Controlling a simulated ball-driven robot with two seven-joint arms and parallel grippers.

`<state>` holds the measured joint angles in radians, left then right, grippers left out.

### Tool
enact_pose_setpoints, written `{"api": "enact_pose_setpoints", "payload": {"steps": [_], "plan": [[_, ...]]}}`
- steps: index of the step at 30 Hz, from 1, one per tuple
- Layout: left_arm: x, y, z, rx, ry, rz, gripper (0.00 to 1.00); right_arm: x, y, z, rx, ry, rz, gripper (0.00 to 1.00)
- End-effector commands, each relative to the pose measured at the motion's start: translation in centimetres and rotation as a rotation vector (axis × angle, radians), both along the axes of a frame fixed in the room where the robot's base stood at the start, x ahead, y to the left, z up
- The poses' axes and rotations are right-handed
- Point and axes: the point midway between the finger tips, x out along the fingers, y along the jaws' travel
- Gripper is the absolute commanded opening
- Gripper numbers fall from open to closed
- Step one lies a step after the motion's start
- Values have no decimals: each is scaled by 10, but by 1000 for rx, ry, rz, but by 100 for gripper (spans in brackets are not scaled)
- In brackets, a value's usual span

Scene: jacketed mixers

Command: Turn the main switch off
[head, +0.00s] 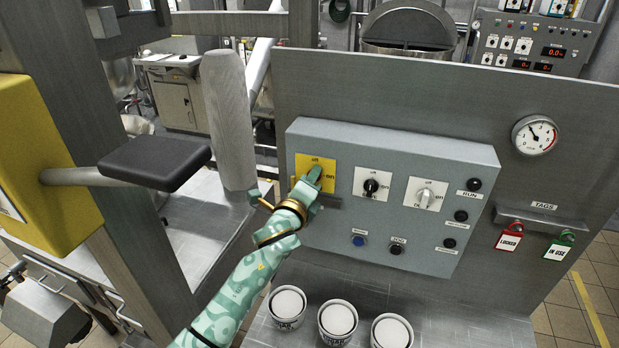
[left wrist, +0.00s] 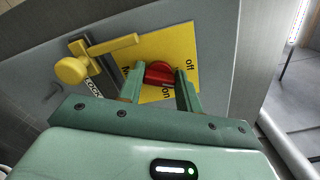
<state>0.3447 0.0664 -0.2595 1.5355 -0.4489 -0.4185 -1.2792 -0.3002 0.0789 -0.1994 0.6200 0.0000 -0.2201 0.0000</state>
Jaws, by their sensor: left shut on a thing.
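The main switch is a red knob (left wrist: 158,72) on a yellow plate (head: 301,163) marked "off" at its top and "on" at its right side. The plate is at the left of the grey control box (head: 440,160). My left gripper (head: 311,182) reaches up to the plate and covers the knob in the head view. In the left wrist view its two fingers are shut on the red knob, one on each side. The fingers hide part of the knob, so I cannot tell its exact setting. My right gripper is not in view.
In the left wrist view, a yellow handle (left wrist: 75,70) on a slotted "LOCK" plate is beside the switch. Two more rotary switches (head: 372,185) (head: 425,194) are to its right. White tubs (head: 338,319) stand below. A padded black arm (head: 155,163) juts in at left.

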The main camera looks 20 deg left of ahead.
Motion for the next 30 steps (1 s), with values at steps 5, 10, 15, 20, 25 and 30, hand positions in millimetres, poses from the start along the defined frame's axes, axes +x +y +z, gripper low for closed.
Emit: {"api": "enact_pose_setpoints", "payload": {"steps": [5, 10, 15, 20, 25, 30], "plan": [[0, 0, 0, -160, 6, 0, 12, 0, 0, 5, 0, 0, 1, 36], [0, 1, -1, -293, 11, 1, 12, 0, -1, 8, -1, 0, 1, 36], [0, 1, -1, -394, 14, 1, 12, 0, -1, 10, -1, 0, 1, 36], [0, 1, -2, -459, 15, 1, 12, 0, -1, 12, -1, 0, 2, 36], [0, 1, -2, -494, 18, 1, 12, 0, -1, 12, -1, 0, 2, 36], [0, 1, -2, -507, 18, 1, 12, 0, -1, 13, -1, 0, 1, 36]]}}
